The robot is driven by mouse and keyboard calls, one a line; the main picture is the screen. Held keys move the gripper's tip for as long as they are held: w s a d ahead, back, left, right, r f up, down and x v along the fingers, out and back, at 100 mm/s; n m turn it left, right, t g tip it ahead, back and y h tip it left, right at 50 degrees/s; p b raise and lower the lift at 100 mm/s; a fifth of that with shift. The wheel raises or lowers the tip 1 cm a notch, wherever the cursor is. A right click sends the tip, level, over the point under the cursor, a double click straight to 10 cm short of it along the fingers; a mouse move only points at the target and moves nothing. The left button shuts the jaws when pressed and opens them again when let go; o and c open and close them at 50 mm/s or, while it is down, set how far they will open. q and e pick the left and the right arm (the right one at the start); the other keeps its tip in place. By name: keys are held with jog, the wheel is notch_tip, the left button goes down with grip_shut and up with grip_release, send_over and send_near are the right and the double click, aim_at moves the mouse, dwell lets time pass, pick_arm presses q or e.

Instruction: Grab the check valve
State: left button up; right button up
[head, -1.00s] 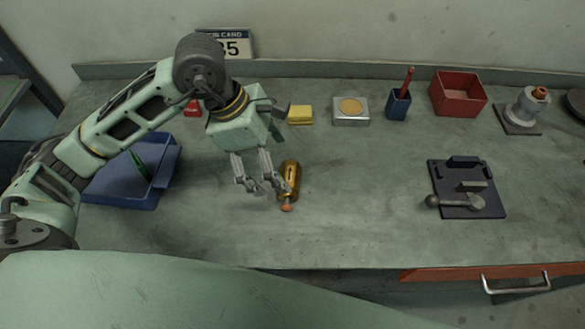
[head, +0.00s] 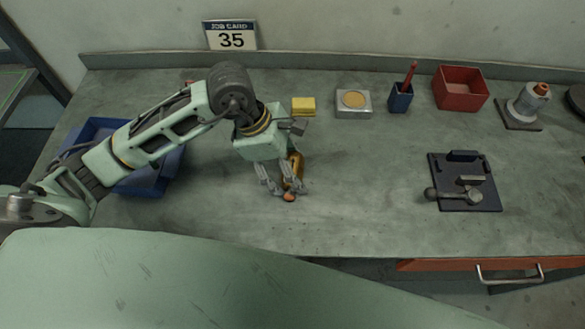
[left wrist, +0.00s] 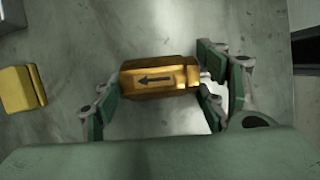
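The check valve (head: 293,172) is a brass body with an orange-red end, lying on the bench in front of my left arm. In the left wrist view the brass valve (left wrist: 160,77) shows a dark arrow on its top face. My left gripper (head: 282,190) is low over the valve, its fingers apart. In the left wrist view the fingers of my left gripper (left wrist: 160,100) stand one toward each end of the valve, with a gap at the left end. The right finger is close to the valve's right end; contact is unclear. My right gripper is not in view.
A blue tray (head: 147,179) lies left, partly behind my arm. A yellow block (head: 303,106), a tin (head: 353,101), a blue pen cup (head: 400,98) and a red box (head: 461,88) line the back. A dark fixture plate (head: 464,194) lies right. The bench's middle is clear.

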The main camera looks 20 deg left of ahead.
pick_arm(q)
jog(key=c, duration=0.9)
jog(key=shift+r, duration=0.1)
jog(key=shift+c, duration=0.5)
jog(key=shift+r, duration=0.1)
